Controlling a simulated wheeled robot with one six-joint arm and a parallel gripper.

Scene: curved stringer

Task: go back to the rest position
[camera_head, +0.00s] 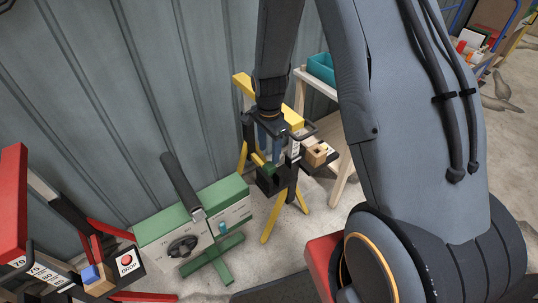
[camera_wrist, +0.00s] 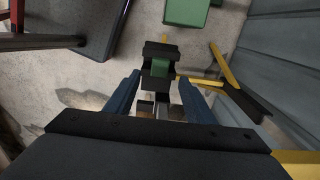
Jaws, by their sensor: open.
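My gripper (camera_head: 268,148) points down over the yellow and black stand (camera_head: 286,192) by the wall, partly hidden by its own wrist. In the wrist view my gripper (camera_wrist: 158,84) shows two blue fingers spread apart. Between them lie a black bracket (camera_wrist: 158,50) with a small green piece (camera_wrist: 160,66) and part of the stand below. The fingers look empty; whether they touch the stand I cannot tell. My arm comes from the right side of the head view and reaches over to the stand.
A green box with a dial (camera_head: 193,222) stands left of the yellow stand. A wooden block (camera_head: 316,154) sits right of my gripper. A pale-legged table (camera_head: 342,178) and corrugated wall (camera_head: 150,80) are close behind.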

